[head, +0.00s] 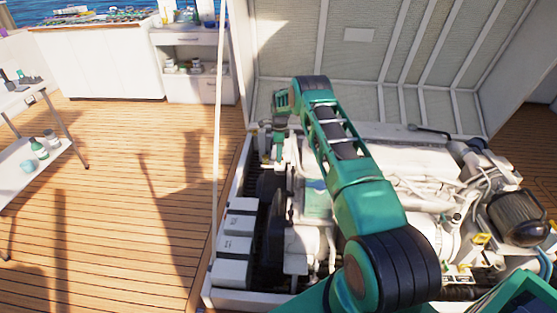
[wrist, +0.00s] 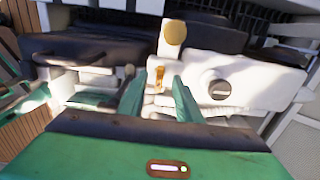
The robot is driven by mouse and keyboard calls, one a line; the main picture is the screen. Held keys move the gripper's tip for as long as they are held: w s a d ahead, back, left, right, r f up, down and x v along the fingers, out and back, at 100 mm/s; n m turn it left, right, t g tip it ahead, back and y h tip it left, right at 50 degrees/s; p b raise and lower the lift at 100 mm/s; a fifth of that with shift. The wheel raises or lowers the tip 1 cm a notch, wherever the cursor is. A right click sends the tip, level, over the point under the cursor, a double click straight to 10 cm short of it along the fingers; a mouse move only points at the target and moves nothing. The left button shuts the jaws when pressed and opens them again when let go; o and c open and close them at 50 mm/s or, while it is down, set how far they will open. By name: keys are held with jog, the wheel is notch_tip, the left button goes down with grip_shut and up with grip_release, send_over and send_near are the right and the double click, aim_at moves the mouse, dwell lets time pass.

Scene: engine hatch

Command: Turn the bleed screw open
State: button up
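A small brass-coloured fitting (wrist: 159,75), which looks like the bleed screw, stands on a white engine part in the wrist view. My gripper (wrist: 158,88) shows there as two green fingers with a clear gap between them. The fitting appears in this gap, just beyond the fingertips, and I see neither finger touching it. Its lower end is hard to make out. In the head view my gripper (head: 272,155) points down at the far left part of the engine (head: 420,165). The screw cannot be made out there.
A tan round cap (wrist: 174,33) rises just behind the fitting. A white block with a round slotted plug (wrist: 220,89) is to its right. Dark engine parts (wrist: 95,50) lie to the left. The raised hatch lid (head: 360,60) stands behind the engine, and white boxes (head: 236,245) line its left side.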

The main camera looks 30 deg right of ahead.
jog(key=shift+f, duration=1.15)
grip_shut()
jog(key=shift+w+r+n, duration=0.1)
jog(key=shift+n, duration=0.2)
jog(key=n, duration=0.3)
jog(key=shift+d+n, duration=0.15)
jog(key=shift+n, duration=0.25)
jog(key=n, duration=0.4)
jog(key=shift+w+r+n, duration=0.1)
jog(key=shift+n, duration=0.2)
jog(key=n, duration=0.5)
jog(key=shift+w+n, duration=0.1)
jog(key=shift+n, duration=1.9)
